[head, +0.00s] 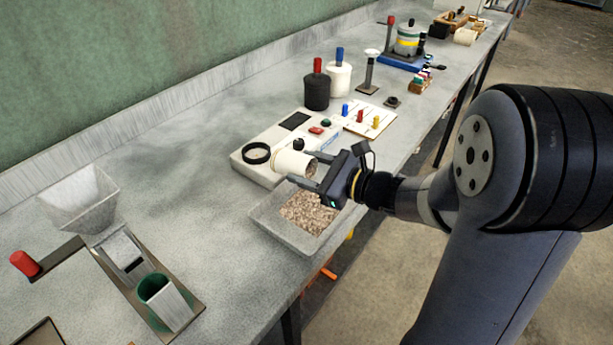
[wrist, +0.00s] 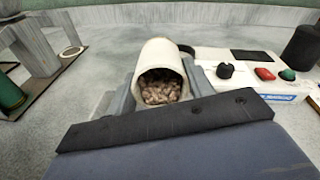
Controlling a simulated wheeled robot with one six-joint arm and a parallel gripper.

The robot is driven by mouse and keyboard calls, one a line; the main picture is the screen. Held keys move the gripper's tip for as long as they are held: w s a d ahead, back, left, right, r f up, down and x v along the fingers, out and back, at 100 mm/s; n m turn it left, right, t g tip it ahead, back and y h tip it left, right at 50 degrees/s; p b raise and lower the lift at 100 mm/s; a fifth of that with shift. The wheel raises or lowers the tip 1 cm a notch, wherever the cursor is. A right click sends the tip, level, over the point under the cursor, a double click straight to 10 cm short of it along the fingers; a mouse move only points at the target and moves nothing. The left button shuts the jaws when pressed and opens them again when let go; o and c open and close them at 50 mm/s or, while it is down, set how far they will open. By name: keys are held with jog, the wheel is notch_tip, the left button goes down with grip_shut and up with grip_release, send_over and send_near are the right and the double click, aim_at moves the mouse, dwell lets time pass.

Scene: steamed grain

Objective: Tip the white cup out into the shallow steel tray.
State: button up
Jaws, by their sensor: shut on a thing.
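The white cup (head: 290,162) is held between the fingers of my gripper (head: 303,170), which is shut on it. The cup lies tipped well over, its mouth toward my wrist and the tray side. In the wrist view the cup (wrist: 160,54) shows its open mouth, with brown grain (wrist: 160,91) still inside. The shallow steel tray (head: 268,222) sits below my gripper at the bench's front edge. A pile of grain (head: 309,212) lies in the tray. Whether grain is falling at this moment I cannot tell.
A pale instrument (head: 250,160) with a black ring stands just behind the cup. Black (head: 316,92) and white (head: 338,78) jars stand farther back. Bench left of the tray is clear.

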jog(key=shift+s+d+t+y+b, duration=0.15)
jog(key=shift+t+y+b, duration=0.5)
jog(key=shift+b, duration=1.4)
jog(key=shift+s+d+t+y+b, duration=0.1)
jog(key=shift+d+t+y+b, duration=0.2)
jog(key=shift+y+b, duration=1.2)
jog(key=b, duration=0.2)
jog(key=shift+h+b, duration=0.3)
jog(key=shift+h, duration=0.05)
jog(key=shift+r+p, duration=0.3)
jog(key=shift+r, duration=0.1)
notch_tip(320, 180, up, 5)
jog(key=p, duration=0.4)
jog(key=shift+r+h+p, duration=0.3)
jog(key=shift+r+p, duration=0.05)
jog(key=shift+p, duration=0.9)
jog(key=g+h+p, duration=0.1)
jog(key=h+p, duration=0.1)
jog(key=p, duration=0.4)
jog(key=g+h+p, duration=0.1)
jog(key=h+p, duration=0.1)
jog(key=p, duration=0.3)
jog(key=shift+r+g+p, duration=0.35)
jog(key=shift+f+g+h+p, duration=0.3)
jog(key=shift+h+p, duration=0.3)
jog(key=shift+p, duration=0.45)
